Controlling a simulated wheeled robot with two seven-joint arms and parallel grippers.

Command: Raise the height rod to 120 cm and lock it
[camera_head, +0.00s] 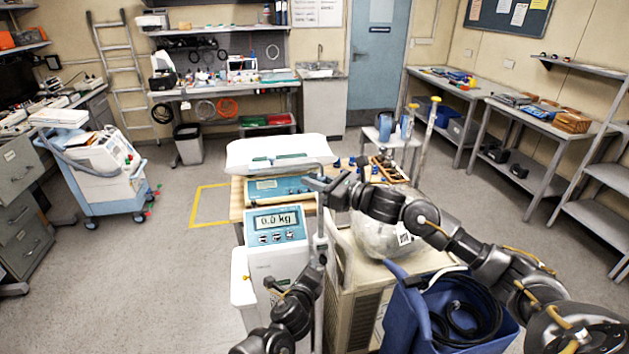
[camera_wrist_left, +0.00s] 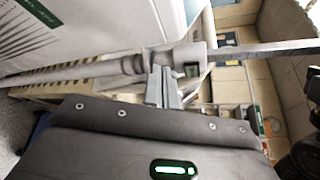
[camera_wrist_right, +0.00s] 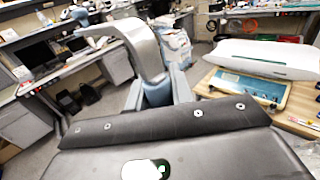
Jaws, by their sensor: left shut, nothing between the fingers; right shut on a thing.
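The height rod (camera_head: 321,222) stands upright beside the scale column with its display reading 0.0 kg (camera_head: 276,224). In the left wrist view its graduated inner bar (camera_wrist_left: 262,49) comes out of a collar (camera_wrist_left: 188,58) with a small dark window. My left gripper (camera_wrist_left: 163,88) is shut and empty, its fingertips right by the collar; I cannot tell whether they touch it. It is low beside the rod in the head view (camera_head: 318,258). My right gripper (camera_wrist_right: 158,92) is shut on the rod's grey headpiece (camera_wrist_right: 143,45), at the rod's top in the head view (camera_head: 338,185).
A white weighing tray (camera_head: 278,152) lies behind the column on a wooden table. A clear bag (camera_head: 378,235) and a blue bin with black hose (camera_head: 405,310) stand close on the right, under my right arm. Open floor (camera_head: 180,285) lies to the left.

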